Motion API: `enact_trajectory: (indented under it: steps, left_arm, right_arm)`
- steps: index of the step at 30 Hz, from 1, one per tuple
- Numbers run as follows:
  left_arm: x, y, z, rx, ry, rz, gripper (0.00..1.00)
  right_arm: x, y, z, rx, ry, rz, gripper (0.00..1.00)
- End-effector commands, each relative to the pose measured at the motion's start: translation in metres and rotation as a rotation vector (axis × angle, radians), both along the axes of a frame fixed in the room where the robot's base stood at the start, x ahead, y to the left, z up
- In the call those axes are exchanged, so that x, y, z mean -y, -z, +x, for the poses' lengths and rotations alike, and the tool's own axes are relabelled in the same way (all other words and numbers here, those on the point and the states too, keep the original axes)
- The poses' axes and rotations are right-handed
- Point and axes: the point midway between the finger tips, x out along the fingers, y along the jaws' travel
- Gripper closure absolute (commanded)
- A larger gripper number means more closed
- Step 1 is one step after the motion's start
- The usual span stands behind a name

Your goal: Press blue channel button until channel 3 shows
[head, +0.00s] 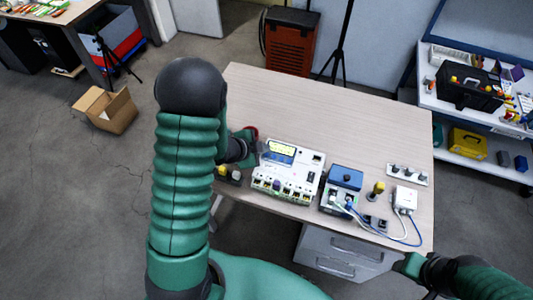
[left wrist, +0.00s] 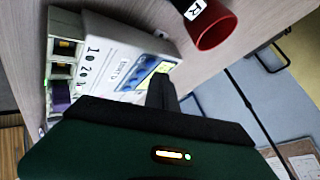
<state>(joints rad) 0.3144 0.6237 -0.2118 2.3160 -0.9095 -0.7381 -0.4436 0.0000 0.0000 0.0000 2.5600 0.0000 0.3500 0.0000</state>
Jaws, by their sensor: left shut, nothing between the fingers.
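The white channel device (head: 287,172) stands on the table with a lit yellow display (head: 281,149) and a blue-edged panel on its top face. In the left wrist view its casing (left wrist: 125,50) shows printed digits, with the yellow display and blue panel (left wrist: 152,72) by my finger. The channel reading is too small to read. My left gripper (head: 254,148) is shut and empty, at the left edge of the device; its dark fingers (left wrist: 160,92) reach the panel, and contact cannot be told. My right gripper (head: 408,264) is beyond the table's front right corner, its jaws unclear.
A blue-topped box (head: 345,178), a yellow-topped knob (head: 377,188) and a white cabled box (head: 405,198) stand right of the device. A red cup-like part (left wrist: 212,27) marked R is beside my left gripper. The table's back (head: 330,105) is clear.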

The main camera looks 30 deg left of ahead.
Motion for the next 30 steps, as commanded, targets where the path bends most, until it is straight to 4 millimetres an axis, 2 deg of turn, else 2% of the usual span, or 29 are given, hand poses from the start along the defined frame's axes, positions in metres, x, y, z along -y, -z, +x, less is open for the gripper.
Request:
enact_trajectory:
  steps: [20, 30]
  left_arm:
    - [0.0000, 0.0002, 0.0000, 0.000, 0.000, 0.000, 1.00]
    - [0.0006, 0.0071, -0.0009, 0.000, 0.000, 0.000, 1.00]
  right_arm:
    - [0.0000, 0.0001, 0.0000, 0.000, 0.000, 0.000, 0.52]
    - [0.0000, 0.0053, 0.0000, 0.000, 0.000, 0.000, 0.52]
